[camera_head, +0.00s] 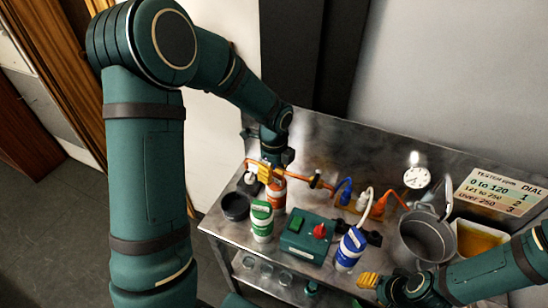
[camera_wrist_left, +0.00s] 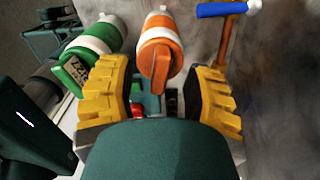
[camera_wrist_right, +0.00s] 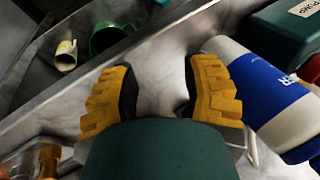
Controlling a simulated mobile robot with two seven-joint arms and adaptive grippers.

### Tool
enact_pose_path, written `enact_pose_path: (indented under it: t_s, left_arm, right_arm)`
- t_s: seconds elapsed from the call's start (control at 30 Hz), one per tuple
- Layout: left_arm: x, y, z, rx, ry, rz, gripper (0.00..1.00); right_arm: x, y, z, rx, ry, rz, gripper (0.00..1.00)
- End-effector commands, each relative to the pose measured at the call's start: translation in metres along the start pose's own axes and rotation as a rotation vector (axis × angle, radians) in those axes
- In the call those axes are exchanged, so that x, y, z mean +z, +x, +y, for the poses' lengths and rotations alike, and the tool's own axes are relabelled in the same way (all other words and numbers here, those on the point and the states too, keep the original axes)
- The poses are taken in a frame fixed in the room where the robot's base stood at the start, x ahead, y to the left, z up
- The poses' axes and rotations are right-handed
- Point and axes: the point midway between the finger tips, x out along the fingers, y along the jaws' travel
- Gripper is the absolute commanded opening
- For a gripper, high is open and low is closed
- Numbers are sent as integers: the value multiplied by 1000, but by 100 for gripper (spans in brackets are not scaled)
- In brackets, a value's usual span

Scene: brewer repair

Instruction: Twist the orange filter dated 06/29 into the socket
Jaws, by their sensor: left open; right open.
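The orange filter (camera_head: 274,192), with a white band, stands at the back left of the metal bench. In the left wrist view the orange filter (camera_wrist_left: 160,52) lies ahead of and between the yellow fingers of my left gripper (camera_wrist_left: 157,88). That gripper is open, with gaps on both sides of the filter. A green filter (camera_head: 262,222) stands in front of it; it also shows beside the left finger (camera_wrist_left: 92,48). I cannot read a date on the orange filter. I cannot make out the socket with certainty. My right gripper (camera_head: 368,281) is open and empty at the bench's front edge.
A green box with a red knob (camera_head: 319,230) sits mid-bench, with a blue-and-white filter (camera_head: 350,248) to its right. A black cup (camera_head: 235,206) is at the left. Orange piping (camera_head: 292,172) runs behind. A grey pot (camera_head: 424,238) and tester sign (camera_head: 497,192) are at the right.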

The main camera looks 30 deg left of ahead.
Motion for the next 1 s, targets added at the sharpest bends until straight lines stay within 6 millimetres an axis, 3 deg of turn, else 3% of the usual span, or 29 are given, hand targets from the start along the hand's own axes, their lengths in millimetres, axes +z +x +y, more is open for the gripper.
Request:
enact_pose_path:
  t_s: [0.23,0.6,0.73,0.77,1.0]
  left_arm:
    - [0,23,0,1,0,0,50]
    - [0,26,0,0,-1,0,50]
    - [0,26,0,0,-1,0,4]
    - [0,26,0,0,-1,0,0]
    - [0,26,0,0,-1,0,0]
  right_arm:
    - [0,1,0,0,0,1,47]
    - [0,1,0,0,0,1,47]
    - [0,1,0,0,0,1,47]
    - [0,1,0,0,0,1,47]
    - [0,1,0,0,0,1,47]
